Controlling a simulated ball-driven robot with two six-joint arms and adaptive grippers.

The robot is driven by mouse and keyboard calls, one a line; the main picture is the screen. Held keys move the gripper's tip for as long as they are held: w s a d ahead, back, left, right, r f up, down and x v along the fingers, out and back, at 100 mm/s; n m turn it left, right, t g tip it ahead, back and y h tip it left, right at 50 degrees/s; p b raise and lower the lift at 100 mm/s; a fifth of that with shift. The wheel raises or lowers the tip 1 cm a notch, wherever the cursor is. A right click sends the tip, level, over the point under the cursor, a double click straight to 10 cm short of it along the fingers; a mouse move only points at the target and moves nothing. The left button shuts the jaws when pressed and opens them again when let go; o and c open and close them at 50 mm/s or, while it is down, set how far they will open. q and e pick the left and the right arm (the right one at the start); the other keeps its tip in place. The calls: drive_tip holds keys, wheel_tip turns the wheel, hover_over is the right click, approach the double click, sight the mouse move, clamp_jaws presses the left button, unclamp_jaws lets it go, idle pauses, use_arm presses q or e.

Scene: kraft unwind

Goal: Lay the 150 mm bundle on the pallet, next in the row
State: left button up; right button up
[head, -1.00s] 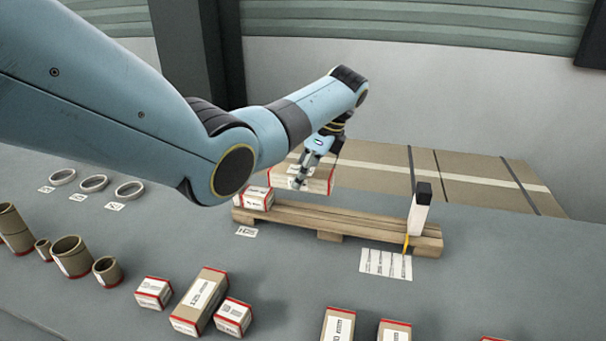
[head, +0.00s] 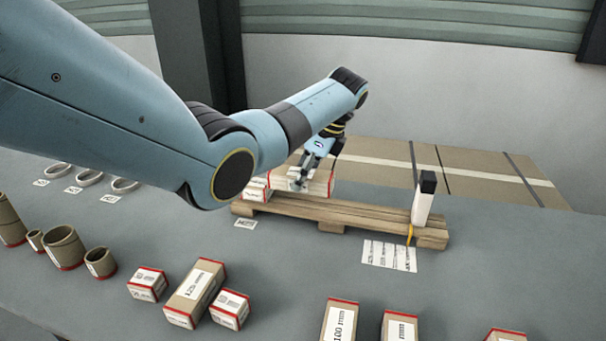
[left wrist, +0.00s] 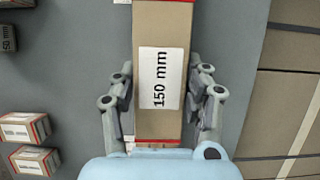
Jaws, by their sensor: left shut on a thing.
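The 150 mm bundle (head: 319,184) is a brown carton with red ends. Its white "150 mm" label shows in the left wrist view (left wrist: 161,78). My left gripper (head: 299,183) is shut on it, with one finger on each long side. The bundle is level, low over the left half of the wooden pallet (head: 350,217); I cannot tell whether it touches the boards. A smaller red-edged bundle (head: 257,188) sits on the pallet's left end, close beside the held one. The gripper partly hides the held bundle. My right gripper is not in view.
A white post with a black cap (head: 423,205) stands at the pallet's right end. The boards between it and the held bundle are bare. Labelled cartons (head: 195,291), cardboard tubes (head: 66,248) and rings (head: 90,177) lie around. Large flat cardboard (head: 400,165) lies behind.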

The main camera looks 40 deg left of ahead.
sight(303, 203)
use_arm(q)
drive_tip(key=shift+f+b, duration=0.75)
drive_tip(key=shift+f, duration=1.3)
drive_tip(key=shift+f, duration=0.15)
drive_tip(key=o, duration=1.3)
drive_tip(key=shift+o, duration=0.2)
drive_tip(key=v, duration=1.2)
drive_tip(key=shift+f, duration=0.15)
